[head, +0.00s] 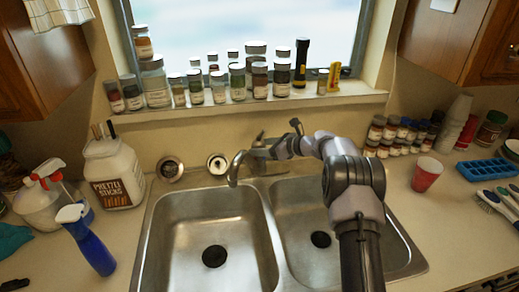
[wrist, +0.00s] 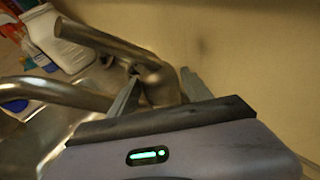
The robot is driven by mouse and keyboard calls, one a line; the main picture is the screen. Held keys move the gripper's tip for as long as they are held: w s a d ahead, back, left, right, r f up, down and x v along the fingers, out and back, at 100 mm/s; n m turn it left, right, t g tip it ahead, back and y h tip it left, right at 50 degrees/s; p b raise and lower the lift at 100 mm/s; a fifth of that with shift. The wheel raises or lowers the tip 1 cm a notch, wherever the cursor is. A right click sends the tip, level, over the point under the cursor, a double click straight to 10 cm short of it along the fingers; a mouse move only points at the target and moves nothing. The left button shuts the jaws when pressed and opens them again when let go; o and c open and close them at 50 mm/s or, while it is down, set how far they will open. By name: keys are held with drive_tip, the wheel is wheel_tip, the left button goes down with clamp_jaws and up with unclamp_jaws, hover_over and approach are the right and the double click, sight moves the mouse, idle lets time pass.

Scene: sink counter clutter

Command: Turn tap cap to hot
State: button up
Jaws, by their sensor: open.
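The metal tap (head: 238,166) stands behind the double sink, its curved spout reaching over the left basin. Its cap with a lever handle (head: 259,139) is on top, close to my gripper (head: 268,150). In the wrist view the lever (wrist: 105,43) points to the upper left, and the spout (wrist: 45,92) runs off the left edge. The rounded tap cap (wrist: 162,84) lies between the two fingers of my gripper (wrist: 157,82). The fingers are apart, one on each side of it. I cannot tell whether either finger touches it. The cap's lower part is hidden by my gripper.
The left basin (head: 180,225) is empty. A pretzel jar (head: 115,172) and spray bottles (head: 88,240) stand at the left. Jars and a torch (head: 301,63) line the windowsill. A red cup (head: 426,174) and a blue ice tray (head: 486,170) are at the right.

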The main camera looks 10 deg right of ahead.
drive_tip(key=shift+w+a+f, duration=0.15)
drive_tip(key=shift+w+a, duration=0.1)
drive_tip(key=shift+a, duration=0.1)
drive_tip(key=c, duration=1.1)
drive_tip(key=m+t+b, duration=0.1)
drive_tip(key=b, duration=0.1)
drive_tip(key=f+m+h+b, duration=0.1)
drive_tip(key=b, duration=0.2)
drive_tip(key=shift+a+t+h, duration=0.1)
drive_tip(key=shift+t+h, duration=0.2)
drive_tip(key=shift+t, duration=0.1)
drive_tip(key=m+h+b, duration=0.1)
drive_tip(key=b, duration=0.1)
drive_tip(key=shift+t+b, duration=0.4)
drive_tip(key=m+h+b, duration=0.1)
drive_tip(key=b, duration=0.2)
drive_tip(key=shift+s+r+m+t+h, duration=0.1)
drive_tip(key=shift+m+t+h, duration=0.3)
drive_tip(key=shift+r+m+h+b, duration=0.35)
drive_tip(key=shift+m+h+b, duration=0.2)
drive_tip(key=shift+b, duration=0.4)
drive_tip(key=shift+r, duration=0.1)
